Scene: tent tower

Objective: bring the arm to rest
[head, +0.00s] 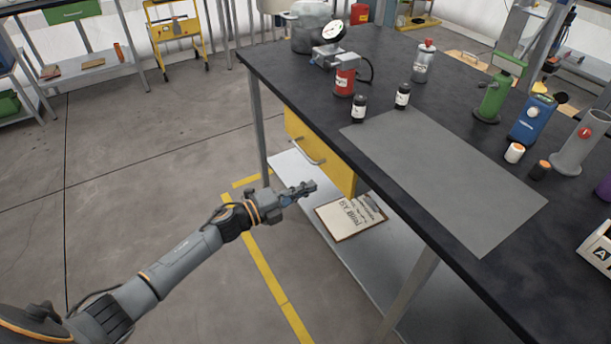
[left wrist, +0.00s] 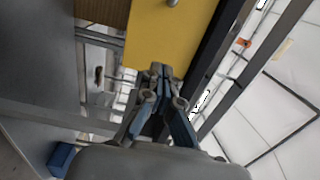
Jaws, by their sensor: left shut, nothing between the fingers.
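My left arm (head: 180,265) reaches in from the lower left in the head view. Its left gripper (head: 308,187) is shut and empty, low in front of the workbench, near the yellow drawer (head: 308,143) below the bench top. In the left wrist view, the shut fingers (left wrist: 160,75) show in front of the yellow drawer front (left wrist: 165,35); I cannot tell whether they touch it. My right gripper does not show in either view.
The dark workbench (head: 290,75) carries a grey mat (head: 445,175), several bottles and a green tool (head: 495,95). A clipboard (head: 350,217) lies on the lower shelf (head: 345,262). The concrete floor (head: 130,180) on the left is clear.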

